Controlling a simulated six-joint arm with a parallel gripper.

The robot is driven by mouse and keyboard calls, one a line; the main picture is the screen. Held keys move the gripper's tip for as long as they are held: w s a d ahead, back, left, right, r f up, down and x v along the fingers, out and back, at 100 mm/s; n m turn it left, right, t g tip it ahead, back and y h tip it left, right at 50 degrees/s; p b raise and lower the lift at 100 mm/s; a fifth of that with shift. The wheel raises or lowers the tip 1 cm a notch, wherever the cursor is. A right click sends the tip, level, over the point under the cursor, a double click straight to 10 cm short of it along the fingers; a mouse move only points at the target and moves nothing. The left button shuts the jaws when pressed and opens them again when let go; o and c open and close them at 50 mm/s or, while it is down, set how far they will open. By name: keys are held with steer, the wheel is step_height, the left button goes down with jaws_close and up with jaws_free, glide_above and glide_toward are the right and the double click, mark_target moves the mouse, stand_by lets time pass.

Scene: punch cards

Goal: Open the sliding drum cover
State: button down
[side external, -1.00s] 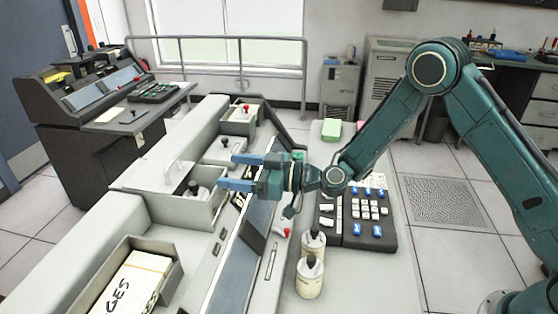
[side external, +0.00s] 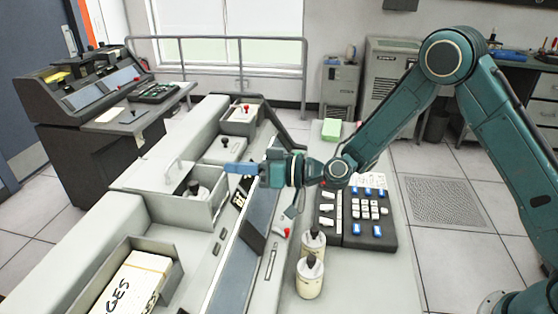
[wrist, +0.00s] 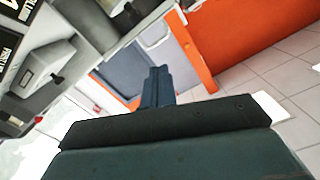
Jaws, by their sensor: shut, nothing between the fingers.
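The drum cover (side external: 148,177) is a pale flat panel with a raised handle (side external: 173,170), at the left end of an open compartment in the card punch. A pale drum with a dark top (side external: 199,191) stands in that compartment, so the cover leaves at least part of it exposed. My gripper (side external: 229,168) is shut and empty. Its blue fingers point left, above and to the right of the compartment, apart from the handle in the picture. In the wrist view the closed fingers (wrist: 157,86) show together at the centre.
A card tray (side external: 135,282) is at the lower left. A keyboard (side external: 368,222) and two cream bottles (side external: 310,277) stand on the desk to the right. A green block (side external: 331,129) lies behind. A second console (side external: 88,110) stands at the far left.

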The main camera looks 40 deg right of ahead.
steer(key=m, duration=0.4)
steer(key=r+m+h, duration=0.1)
steer(key=m, duration=0.4)
steer(key=s+d+r+m, duration=0.1)
steer(key=m, duration=0.3)
steer(key=shift+r+m+g, duration=0.25)
steer(key=shift+m+g, duration=0.05)
steer(key=shift+g, duration=0.1)
glide_toward(172, 176)
steer(key=shift+w+a+r, duration=0.4)
steer(key=shift+w+a, duration=0.25)
steer(key=shift+w, duration=0.05)
steer(key=shift+w+a+r, duration=0.4)
steer(key=shift+w+a, duration=0.3)
steer(key=shift+w+a+r, duration=0.45)
steer(key=shift+w+a, duration=0.2)
steer(key=shift+w, duration=0.05)
steer(key=shift+a, duration=0.1)
steer(key=shift+r+x, duration=0.15)
steer(key=shift+x, duration=0.8)
steer(key=shift+r+x, duration=0.15)
steer(key=shift+x, duration=0.85)
